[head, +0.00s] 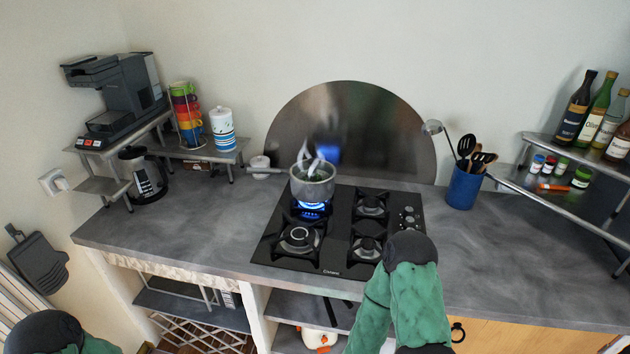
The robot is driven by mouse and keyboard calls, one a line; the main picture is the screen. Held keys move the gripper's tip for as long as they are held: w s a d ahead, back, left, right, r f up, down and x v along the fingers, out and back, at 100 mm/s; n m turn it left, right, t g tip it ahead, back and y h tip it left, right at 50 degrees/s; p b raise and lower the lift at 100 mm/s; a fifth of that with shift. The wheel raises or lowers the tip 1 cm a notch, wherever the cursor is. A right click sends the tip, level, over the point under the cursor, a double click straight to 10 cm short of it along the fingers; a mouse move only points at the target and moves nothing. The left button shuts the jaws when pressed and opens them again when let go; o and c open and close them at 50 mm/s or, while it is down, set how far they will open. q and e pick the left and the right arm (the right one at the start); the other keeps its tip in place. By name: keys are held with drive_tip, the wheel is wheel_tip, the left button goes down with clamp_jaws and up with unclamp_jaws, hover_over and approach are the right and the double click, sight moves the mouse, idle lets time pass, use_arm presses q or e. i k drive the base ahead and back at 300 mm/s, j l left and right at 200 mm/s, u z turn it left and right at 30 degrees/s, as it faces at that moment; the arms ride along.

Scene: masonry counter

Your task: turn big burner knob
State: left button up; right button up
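The black gas hob (340,262) is set into the grey counter. Its several small knobs (408,214) are in a column at the hob's right edge, too small to read their settings. The largest burner (299,237) is at the front left, with no flame visible. A steaming pot (312,187) stands on the back left burner over a blue flame (313,207). My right arm's green, bent links rise from the bottom, with the dark joint just below the knobs in the picture. A bit of my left arm shows at bottom left. I see neither gripper.
A blue utensil holder (463,187) stands right of the hob. A raised metal shelf (540,182) with bottles and jars is at the right. The left shelf carries a coffee machine (115,97), stacked cups and a canister.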

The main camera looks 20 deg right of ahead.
sight(410, 222)
drive_tip(key=z, duration=1.35)
drive_tip(key=i+u, duration=0.15)
drive_tip(key=u, duration=0.3)
drive_tip(key=i+u, duration=0.2)
drive_tip(key=u, duration=0.25)
drive_tip(key=i+l+u, duration=0.1)
drive_tip(key=u, duration=0.35)
